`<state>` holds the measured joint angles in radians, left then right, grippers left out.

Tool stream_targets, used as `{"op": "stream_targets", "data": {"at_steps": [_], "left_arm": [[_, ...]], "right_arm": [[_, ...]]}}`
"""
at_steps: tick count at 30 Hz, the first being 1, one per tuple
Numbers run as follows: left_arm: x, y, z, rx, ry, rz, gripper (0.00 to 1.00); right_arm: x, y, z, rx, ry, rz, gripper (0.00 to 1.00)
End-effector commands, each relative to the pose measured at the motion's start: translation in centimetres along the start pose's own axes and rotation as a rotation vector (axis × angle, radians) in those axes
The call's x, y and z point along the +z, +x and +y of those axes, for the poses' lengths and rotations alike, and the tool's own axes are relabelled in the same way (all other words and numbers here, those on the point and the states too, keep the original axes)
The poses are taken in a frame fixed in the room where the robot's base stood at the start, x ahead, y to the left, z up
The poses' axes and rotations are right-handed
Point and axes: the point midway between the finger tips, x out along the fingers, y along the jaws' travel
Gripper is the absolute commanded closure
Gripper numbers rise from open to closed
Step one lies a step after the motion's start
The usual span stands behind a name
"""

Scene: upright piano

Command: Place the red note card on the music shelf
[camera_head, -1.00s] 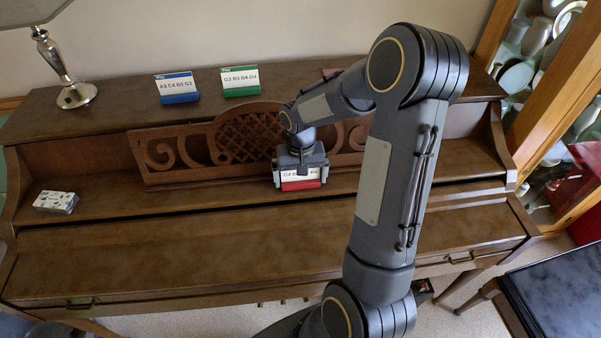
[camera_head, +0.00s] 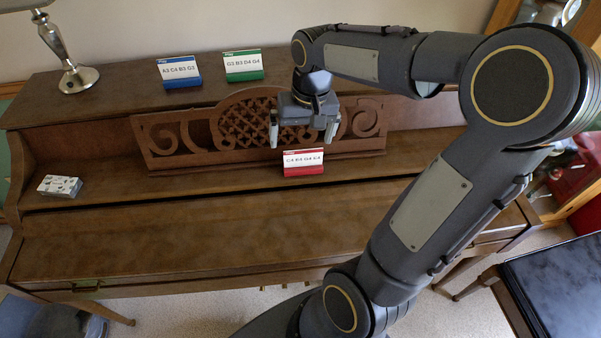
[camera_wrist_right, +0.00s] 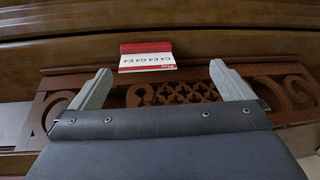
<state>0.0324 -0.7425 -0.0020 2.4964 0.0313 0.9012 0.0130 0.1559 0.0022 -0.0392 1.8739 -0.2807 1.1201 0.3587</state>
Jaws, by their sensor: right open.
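The red note card (camera_head: 304,163), white with a red base and a line of printed notes, stands on the piano's music shelf (camera_head: 230,170), in front of the carved music rack (camera_head: 195,132). My right gripper (camera_head: 303,138) is open and empty, above and behind the card and apart from it. In the right wrist view the card (camera_wrist_right: 147,57) appears beyond and between the two spread fingers (camera_wrist_right: 158,85). My left gripper is not in view.
A blue card (camera_head: 180,83) and a green card (camera_head: 243,66) stand on the piano top. A lamp (camera_head: 75,75) stands at its left. A small patterned box (camera_head: 60,186) lies at the left of the shelf. A dark bench (camera_head: 555,290) is at lower right.

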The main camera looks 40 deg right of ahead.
Motion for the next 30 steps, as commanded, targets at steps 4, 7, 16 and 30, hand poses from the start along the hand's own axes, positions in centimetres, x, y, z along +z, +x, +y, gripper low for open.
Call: {"op": "stream_targets", "data": {"at_steps": [4, 7, 16, 30], "left_arm": [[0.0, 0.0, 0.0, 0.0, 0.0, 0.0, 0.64], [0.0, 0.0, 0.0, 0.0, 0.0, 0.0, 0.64], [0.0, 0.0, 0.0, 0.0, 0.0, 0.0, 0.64], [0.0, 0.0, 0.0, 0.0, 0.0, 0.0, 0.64]], "right_arm": [[7.2, -2.3, -1.8, -0.153, -0.121, 0.106, 0.0], [11.4, -2.4, -2.8, -0.242, -0.196, 0.176, 0.0], [17.7, -1.1, -4.4, -0.368, -0.312, 0.295, 0.0], [17.8, -1.0, -4.4, -0.371, -0.314, 0.297, 0.0]]}}
